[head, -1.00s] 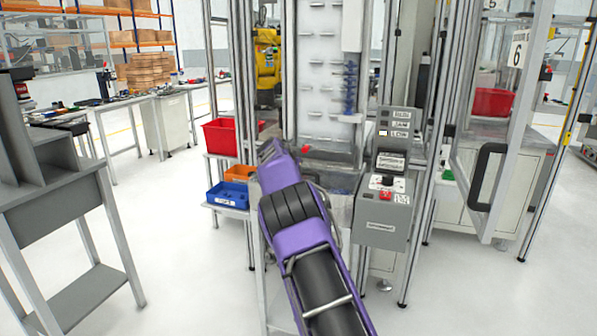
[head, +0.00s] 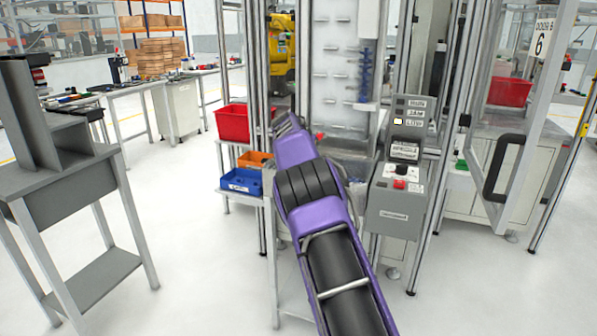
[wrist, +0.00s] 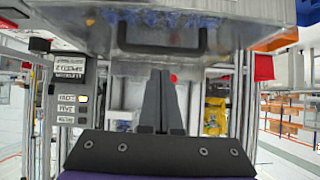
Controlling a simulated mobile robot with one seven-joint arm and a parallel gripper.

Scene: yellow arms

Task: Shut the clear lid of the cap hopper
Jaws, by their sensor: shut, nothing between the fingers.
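The cap hopper (wrist: 275,12) shows at the top of the wrist view, which looks upside down. Blue caps (wrist: 165,18) show there through clear plastic. A dark bar handle (wrist: 160,47) sits along the edge of what looks like the clear lid (wrist: 100,35); the lid's angle is hard to tell. In the head view my purple arm reaches to the machine and hides the hopper and fingertips.
A grey control box (head: 395,208) stands right of my arm. Red (head: 233,123), orange (head: 256,160) and blue (head: 240,182) bins are on the left. Metal frame posts (head: 395,80) surround the machine. A grey shelf bench (head: 60,185) stands far left, with open floor between.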

